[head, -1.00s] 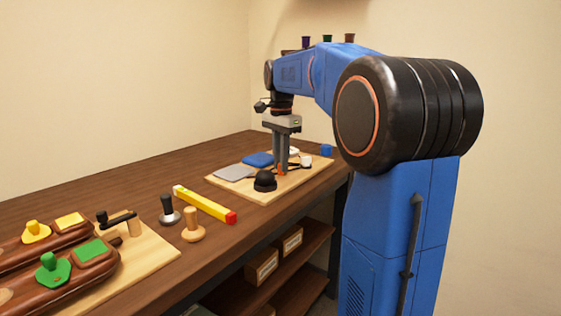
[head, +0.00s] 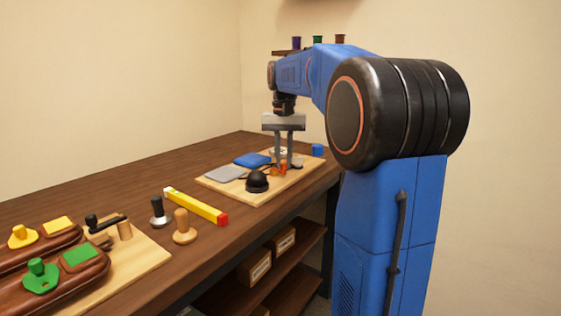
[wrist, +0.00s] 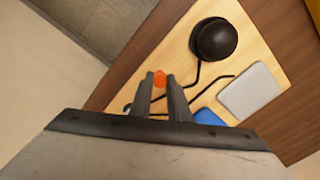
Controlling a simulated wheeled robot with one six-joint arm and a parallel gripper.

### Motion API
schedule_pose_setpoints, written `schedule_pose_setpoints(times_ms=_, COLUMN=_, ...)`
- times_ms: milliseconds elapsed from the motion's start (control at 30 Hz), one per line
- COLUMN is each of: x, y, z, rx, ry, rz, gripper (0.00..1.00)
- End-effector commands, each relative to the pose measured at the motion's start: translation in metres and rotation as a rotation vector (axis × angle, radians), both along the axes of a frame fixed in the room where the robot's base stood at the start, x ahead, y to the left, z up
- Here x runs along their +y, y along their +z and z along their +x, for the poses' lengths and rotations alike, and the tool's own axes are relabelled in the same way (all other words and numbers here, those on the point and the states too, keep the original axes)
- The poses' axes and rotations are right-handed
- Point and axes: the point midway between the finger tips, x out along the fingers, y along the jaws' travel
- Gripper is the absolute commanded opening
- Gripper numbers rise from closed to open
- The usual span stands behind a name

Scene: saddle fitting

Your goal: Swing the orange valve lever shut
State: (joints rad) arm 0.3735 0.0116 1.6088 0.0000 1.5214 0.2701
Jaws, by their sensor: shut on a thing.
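The orange lever (head: 284,169) shows as a small orange piece low between my fingertips, on a light wooden board (head: 229,196) at the far end of the bench. My gripper (head: 283,165) points down and is closed around it. In the wrist view the orange piece (wrist: 159,79) sits between the two grey fingertips. The rest of the lever and the valve body are mostly hidden by the fingers. Dark rods or cords (wrist: 196,78) run over the board beside the fingers.
A black dome (head: 257,182), a grey pad (head: 225,173) and a blue pad (head: 252,160) lie on the board near my gripper. A blue cup (head: 317,150) stands behind. A yellow level (head: 196,206), stamps and wooden fixtures occupy the nearer bench.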

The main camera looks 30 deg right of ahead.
Motion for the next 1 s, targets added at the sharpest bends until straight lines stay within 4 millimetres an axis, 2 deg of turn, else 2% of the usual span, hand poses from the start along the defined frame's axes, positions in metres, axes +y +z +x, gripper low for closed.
schedule_pose_setpoints(times_ms=400, x=-0.0092, y=0.0003, z=0.0024, rx=-0.001, ry=0.192, rz=-0.001, gripper=0.0)
schedule_pose_setpoints(times_ms=967, x=-0.0106, y=0.0003, z=0.003, rx=-0.002, ry=0.222, rz=-0.001, gripper=0.0)
schedule_pose_setpoints(times_ms=1000, x=-0.0106, y=0.0003, z=0.003, rx=-0.002, ry=0.222, rz=-0.001, gripper=0.23)
